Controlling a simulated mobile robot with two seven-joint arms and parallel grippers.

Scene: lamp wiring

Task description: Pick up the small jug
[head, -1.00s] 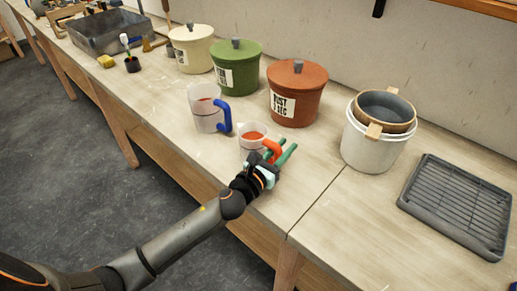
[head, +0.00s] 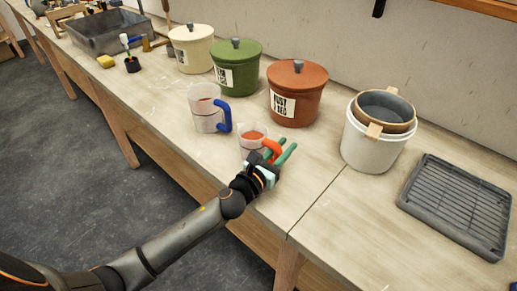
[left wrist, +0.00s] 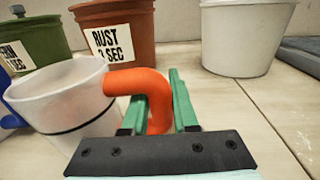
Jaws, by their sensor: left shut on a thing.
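The small jug (head: 251,137) is a translucent cup with an orange handle and reddish contents, standing on the bench in the head view. In the left wrist view the small jug (left wrist: 66,97) fills the left side, with a dark band around it. My left gripper (head: 282,152) is at its orange handle. In the left wrist view the green fingers of my left gripper (left wrist: 160,105) lie on either side of the handle and are shut on it. The jug looks upright; I cannot tell whether its base touches the bench. My right gripper is not in view.
A larger jug (head: 207,110) with a blue handle stands just behind and left. Lidded rust (head: 296,95), green (head: 236,70) and cream (head: 190,50) pots line the back. A white bucket (head: 370,147) and dark rack tray (head: 458,207) are at right. The front bench strip is clear.

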